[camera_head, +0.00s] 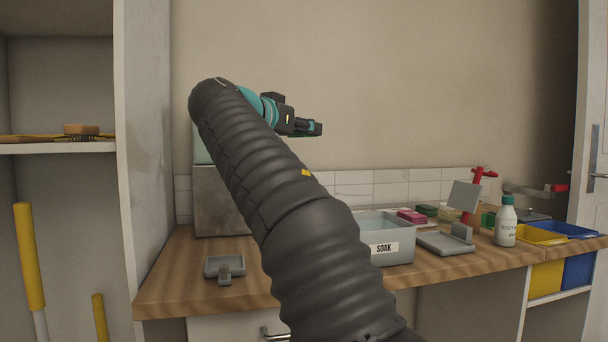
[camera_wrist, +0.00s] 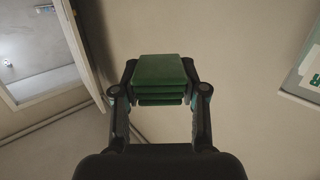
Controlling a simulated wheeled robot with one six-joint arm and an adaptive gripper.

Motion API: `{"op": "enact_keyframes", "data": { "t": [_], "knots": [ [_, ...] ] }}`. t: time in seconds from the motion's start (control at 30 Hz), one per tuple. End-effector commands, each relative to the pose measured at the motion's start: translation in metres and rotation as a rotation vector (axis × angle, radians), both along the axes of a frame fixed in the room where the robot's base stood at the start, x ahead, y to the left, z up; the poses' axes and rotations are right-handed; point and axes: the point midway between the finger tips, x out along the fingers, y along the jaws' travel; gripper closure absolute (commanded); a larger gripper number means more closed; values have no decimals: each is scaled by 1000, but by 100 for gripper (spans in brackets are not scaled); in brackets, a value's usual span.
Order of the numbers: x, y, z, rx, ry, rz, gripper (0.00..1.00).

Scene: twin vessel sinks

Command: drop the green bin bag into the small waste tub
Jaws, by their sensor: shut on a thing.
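My gripper (camera_head: 308,128) is raised in the air in front of the back wall, above the counter. In the wrist view my gripper (camera_wrist: 159,92) is shut on the green bin bag (camera_wrist: 159,70), which looks like a folded, layered block between the fingertips. In the head view the bag cannot be made out at the gripper. No tub is clearly marked as the small waste tub. A yellow tub (camera_head: 541,236) and a blue tub (camera_head: 578,230) stand at the far right, and I cannot tell whether either is it.
A grey tub labelled SOAK (camera_head: 385,248) stands on the wooden counter (camera_head: 190,290), partly behind my arm. A tall shelf wall (camera_head: 143,130) borders the left.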

Motion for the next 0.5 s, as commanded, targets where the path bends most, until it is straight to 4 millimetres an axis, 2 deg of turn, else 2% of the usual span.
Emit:
{"op": "enact_keyframes", "data": {
  "t": [0.03, 0.2, 0.5],
  "knots": [
    [6, 1, -21, 0, 6, 12, 73],
    [20, 5, -57, 14, 14, 46, 73],
    [24, 7, -77, 21, 18, 60, 73]
  ]
}}
